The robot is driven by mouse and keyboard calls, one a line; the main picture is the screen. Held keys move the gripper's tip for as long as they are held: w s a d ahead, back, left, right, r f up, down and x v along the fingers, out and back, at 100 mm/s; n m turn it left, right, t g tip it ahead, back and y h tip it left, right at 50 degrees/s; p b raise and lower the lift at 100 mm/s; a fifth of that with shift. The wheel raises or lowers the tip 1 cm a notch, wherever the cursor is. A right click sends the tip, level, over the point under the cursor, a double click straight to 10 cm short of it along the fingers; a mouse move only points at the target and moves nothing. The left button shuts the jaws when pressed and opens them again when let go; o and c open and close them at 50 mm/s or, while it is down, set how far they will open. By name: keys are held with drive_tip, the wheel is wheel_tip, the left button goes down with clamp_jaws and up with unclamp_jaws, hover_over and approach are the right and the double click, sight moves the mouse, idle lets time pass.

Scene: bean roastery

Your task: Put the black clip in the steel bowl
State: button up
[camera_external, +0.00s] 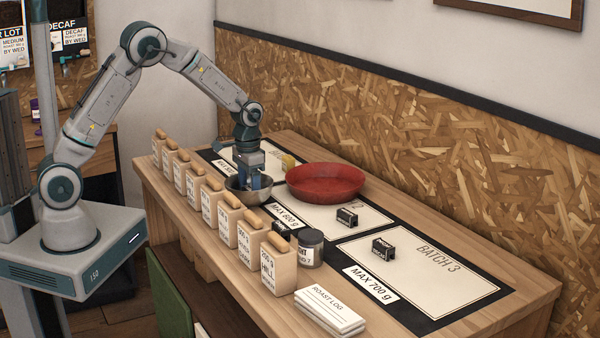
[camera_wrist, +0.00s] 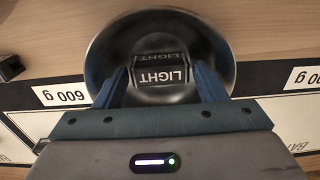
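The steel bowl (camera_external: 249,191) stands at the back left of the counter. In the wrist view the bowl (camera_wrist: 218,50) is below my fingers. My gripper (camera_external: 255,182) points down into it. A black clip (camera_wrist: 160,75) marked LIGHT is between my two fingers (camera_wrist: 160,78), which appear to press on its ends. The clip is within the bowl's outline; I cannot tell whether it touches the bottom. In the outside view this clip is hidden by the gripper and the bowl's rim.
A red bowl (camera_external: 325,182) stands right of the steel bowl. Other black clips lie on the mats, one on the middle mat (camera_external: 347,217) and one on the Batch 3 mat (camera_external: 383,249). A row of bean bags (camera_external: 227,217), a dark jar (camera_external: 311,247) and roast log papers (camera_external: 329,308) line the front.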

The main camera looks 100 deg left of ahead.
sight(248, 189)
drive_tip(key=shift+r, duration=0.1)
wheel_tip(248, 189, up, 12)
drive_tip(key=shift+b, duration=0.35)
drive_tip(key=shift+d+r, duration=0.1)
drive_tip(key=w+d+r+m, duration=0.15)
drive_tip(key=d+r, duration=0.25)
drive_tip(key=d, duration=0.9)
drive_tip(key=s+d+m+t, duration=0.1)
drive_tip(key=s+d, duration=0.3)
drive_tip(key=d, duration=0.4)
drive_tip(key=s+d+m+t, duration=0.1)
drive_tip(key=s+d+m, duration=0.3)
drive_tip(key=d, duration=0.4)
drive_tip(key=s+d+m+t, duration=0.1)
drive_tip(key=s+d+m, duration=0.1)
drive_tip(key=s+d, duration=0.4)
drive_tip(key=shift+d, duration=1)
